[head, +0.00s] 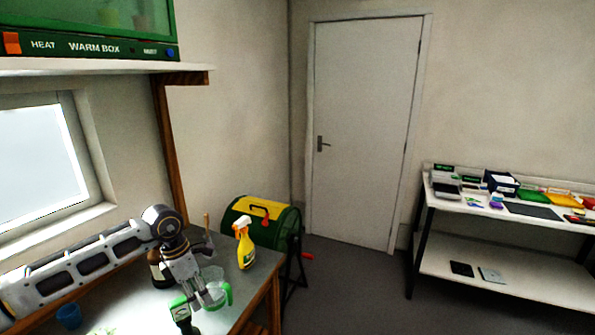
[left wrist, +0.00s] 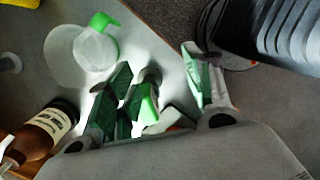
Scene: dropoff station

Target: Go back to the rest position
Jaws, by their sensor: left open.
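My left gripper (head: 194,297) hangs over the metal table (head: 140,296) near its front edge, fingers pointing down. It also shows in the left wrist view (left wrist: 160,92), its green-padded fingers spread apart with nothing clearly held between them. A clear jug with a green handle (head: 227,293) stands beside the fingers in the head view; in the wrist view the clear jug (left wrist: 95,48) lies beyond the left finger. A small green-topped item (left wrist: 149,108) shows near the fingers; whether it touches them I cannot tell. My right gripper is not in view.
A brown bottle (left wrist: 42,131) and a yellow spray bottle (head: 244,248) stand on the table, with a blue cup (head: 69,316) at left. A green and yellow drum (head: 274,226) stands behind. A stocked shelf (head: 505,278) is at right. Floor before the door (head: 362,130) looks clear.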

